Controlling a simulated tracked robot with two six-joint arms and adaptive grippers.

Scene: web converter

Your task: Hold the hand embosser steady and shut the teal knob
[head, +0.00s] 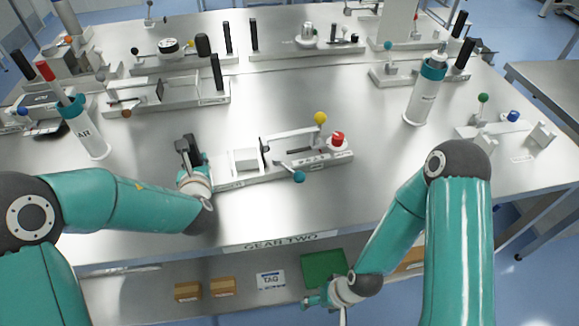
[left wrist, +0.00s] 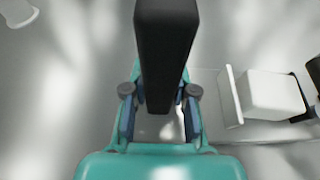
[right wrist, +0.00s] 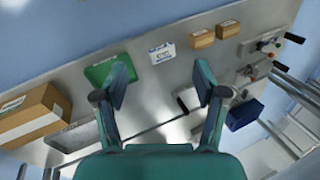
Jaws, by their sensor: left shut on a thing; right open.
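The hand embosser (head: 240,182) is a long pale fixture at the front middle of the table. A black upright handle (left wrist: 166,50) stands at its left end. My left gripper (head: 190,160) is shut on this handle; it also shows in the left wrist view (left wrist: 160,108). The teal knob (head: 299,176) sits on a short lever at the fixture's front side, right of its middle. My right gripper (head: 310,301) is open and empty, low by the shelf below the table's front edge, well away from the knob. It also shows in the right wrist view (right wrist: 160,85).
The embosser also carries a yellow ball (head: 320,118) and a red button (head: 338,138). Teal-banded cups (head: 90,140) (head: 420,105) stand left and right. Other fixtures line the back. The lower shelf holds a green item (head: 324,268), a tag card (head: 270,280) and brown boxes (head: 222,286).

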